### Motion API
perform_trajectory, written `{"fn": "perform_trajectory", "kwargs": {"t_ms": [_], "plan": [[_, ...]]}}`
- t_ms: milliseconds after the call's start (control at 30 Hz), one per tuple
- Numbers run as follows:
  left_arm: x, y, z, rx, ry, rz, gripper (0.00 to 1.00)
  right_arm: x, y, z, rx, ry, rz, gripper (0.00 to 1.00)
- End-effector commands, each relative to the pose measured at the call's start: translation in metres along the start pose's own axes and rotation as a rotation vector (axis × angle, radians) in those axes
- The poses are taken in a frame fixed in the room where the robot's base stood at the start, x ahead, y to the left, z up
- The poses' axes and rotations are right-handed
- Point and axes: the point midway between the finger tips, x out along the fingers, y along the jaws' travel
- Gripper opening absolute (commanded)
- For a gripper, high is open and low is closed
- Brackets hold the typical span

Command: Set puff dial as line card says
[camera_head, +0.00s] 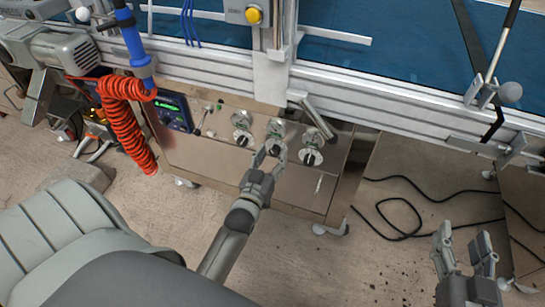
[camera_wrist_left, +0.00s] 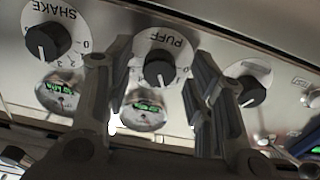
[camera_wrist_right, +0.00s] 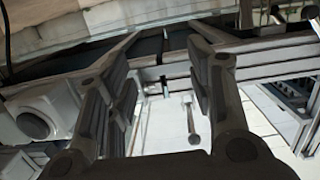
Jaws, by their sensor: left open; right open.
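The puff dial, a black knob on a round white plate labelled PUFF, shows upside down in the left wrist view (camera_wrist_left: 159,68). It is the middle of three dials on the metal front panel (camera_head: 220,152). My left gripper (camera_head: 268,153) is at this dial; in the left wrist view its open fingers (camera_wrist_left: 160,75) stand on either side of the knob. I cannot tell if they touch it. A small green readout (camera_wrist_left: 149,108) shows beside the puff dial. My right gripper (camera_head: 464,240) is open and empty over the floor. I cannot make out a line card.
The SHAKE dial (camera_wrist_left: 48,40) and another dial (camera_wrist_left: 253,85) flank the puff dial closely. In the head view, a lit control display (camera_head: 172,110), a red coiled hose (camera_head: 125,110) and a yellow button (camera_head: 253,15) are nearby. A black cable (camera_head: 400,205) lies on the floor.

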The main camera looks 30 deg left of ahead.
Motion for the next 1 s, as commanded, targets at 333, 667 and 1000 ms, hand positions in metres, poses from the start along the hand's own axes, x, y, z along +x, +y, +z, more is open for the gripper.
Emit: {"fn": "perform_trajectory", "kwargs": {"t_ms": [333, 667, 1000], "plan": [[0.0083, -0.0001, -0.0004, 0.000, 0.000, 0.000, 0.49, 0.0011, -0.0015, -0.0104, 0.001, 0.054, -0.003, 0.49], [0.0080, -0.0001, -0.0003, 0.000, 0.000, 0.000, 0.20, 0.0011, -0.0014, -0.0101, 0.001, 0.053, -0.003, 0.49], [0.0079, -0.0001, -0.0006, -0.014, -0.001, 0.000, 0.04, 0.0009, -0.0011, -0.0074, 0.001, 0.031, -0.002, 0.49]]}}
